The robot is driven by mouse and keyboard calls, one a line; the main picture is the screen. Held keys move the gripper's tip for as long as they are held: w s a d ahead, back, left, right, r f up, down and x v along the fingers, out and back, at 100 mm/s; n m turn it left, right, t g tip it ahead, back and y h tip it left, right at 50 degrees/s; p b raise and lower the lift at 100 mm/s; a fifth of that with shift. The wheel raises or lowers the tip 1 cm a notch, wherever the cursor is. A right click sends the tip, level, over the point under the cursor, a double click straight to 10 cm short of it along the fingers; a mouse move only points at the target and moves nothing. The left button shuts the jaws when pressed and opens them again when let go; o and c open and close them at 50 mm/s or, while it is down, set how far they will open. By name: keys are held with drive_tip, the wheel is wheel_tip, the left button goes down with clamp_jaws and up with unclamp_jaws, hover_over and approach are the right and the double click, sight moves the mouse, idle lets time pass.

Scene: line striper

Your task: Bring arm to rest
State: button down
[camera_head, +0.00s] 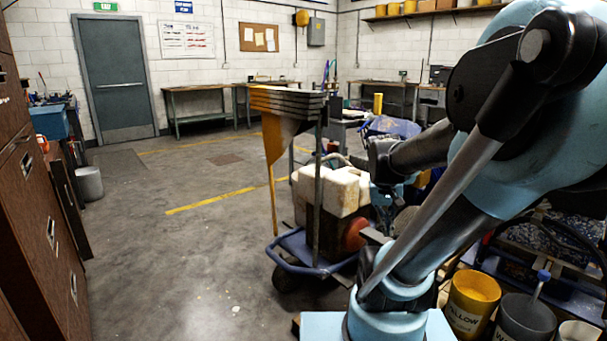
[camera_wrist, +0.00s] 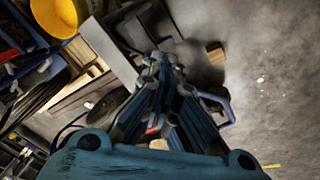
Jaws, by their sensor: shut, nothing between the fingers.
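My arm (camera_head: 430,215), light blue and black with a grey strut, fills the right side of the head view. It is folded, with its upper part high at the right edge and its lower part rising from a light blue base. My gripper (camera_wrist: 160,62) shows in the wrist view, pointing away from the camera. Its dark blue fingers come together at the tips, with nothing held between them. It hangs above the floor and clutter. I cannot make out the gripper in the head view.
A blue cart (camera_head: 300,250) with off-white jugs (camera_head: 335,188) stands close left of my arm. A yellow bucket (camera_head: 470,300) and a grey bucket (camera_head: 525,318) stand right of its base. Brown cabinets (camera_head: 40,210) line the left edge. The floor (camera_head: 170,260) between is clear.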

drive_tip(key=s+a+f+n+y, duration=0.1)
drive_tip(key=s+a+f+y, duration=0.1)
drive_tip(key=s+a, duration=0.3)
drive_tip(key=shift+s+a+f+t, duration=0.2)
drive_tip(key=shift+s+f+t, duration=0.2)
drive_tip(key=shift+s+f, duration=0.4)
drive_tip(key=shift+w+d, duration=0.1)
drive_tip(key=shift+d, duration=0.05)
